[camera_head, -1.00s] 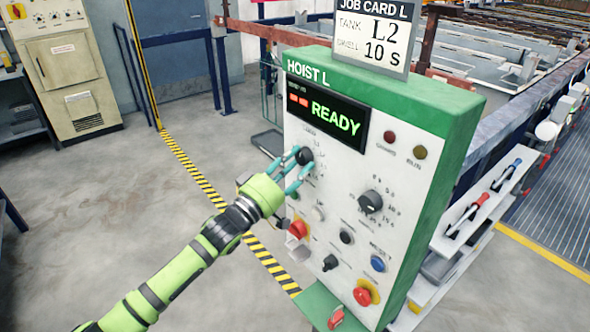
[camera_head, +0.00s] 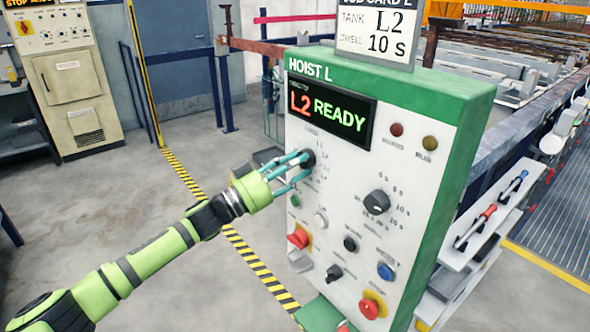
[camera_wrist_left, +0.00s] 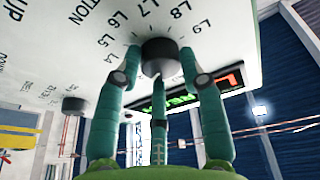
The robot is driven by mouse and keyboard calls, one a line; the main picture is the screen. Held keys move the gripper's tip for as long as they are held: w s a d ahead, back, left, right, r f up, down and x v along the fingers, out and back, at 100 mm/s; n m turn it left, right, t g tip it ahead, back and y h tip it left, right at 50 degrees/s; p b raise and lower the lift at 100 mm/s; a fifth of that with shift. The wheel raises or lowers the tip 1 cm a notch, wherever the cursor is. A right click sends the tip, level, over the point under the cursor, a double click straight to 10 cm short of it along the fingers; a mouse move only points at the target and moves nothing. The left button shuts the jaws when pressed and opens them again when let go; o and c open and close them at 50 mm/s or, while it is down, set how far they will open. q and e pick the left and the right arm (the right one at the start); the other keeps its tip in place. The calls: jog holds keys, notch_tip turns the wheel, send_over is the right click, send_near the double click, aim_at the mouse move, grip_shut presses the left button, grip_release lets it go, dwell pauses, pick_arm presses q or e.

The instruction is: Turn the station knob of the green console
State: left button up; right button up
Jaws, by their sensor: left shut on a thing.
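The green console (camera_head: 470,88) labelled HOIST L stands upright with a white front panel. Its dark display (camera_head: 328,112) reads L2 in red and READY in green. The black station knob (camera_head: 307,160) is at the panel's upper left, below the display. My left gripper (camera_head: 303,168) is shut on this knob, its teal fingers around it and partly hiding it. In the left wrist view the knob (camera_wrist_left: 160,56) sits between the fingers, with printed marks L4 to L9 showing around it; its pointer is hidden. My right gripper is not in view.
A job card (camera_head: 376,32) on top reads tank L2, dwell 10 s. A second black knob (camera_head: 376,202), a blue button (camera_head: 385,271) and red knobs share the panel. A tool shelf (camera_head: 478,235) stands at right. Open floor lies at left.

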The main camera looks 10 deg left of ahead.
pick_arm(q)
jog(key=shift+w+a+f+m+g, duration=0.1)
jog(key=shift+m+g, duration=0.35)
jog(key=shift+m, duration=0.95)
jog(key=shift+a+m+g, duration=0.1)
jog(key=shift+m+g, duration=0.35)
jog(key=shift+m, duration=0.95)
jog(key=shift+h, duration=0.3)
jog(key=o, duration=1)
jog(key=shift+o, duration=0.6)
jog(key=shift+w, duration=0.15)
jog(key=v, duration=1.2)
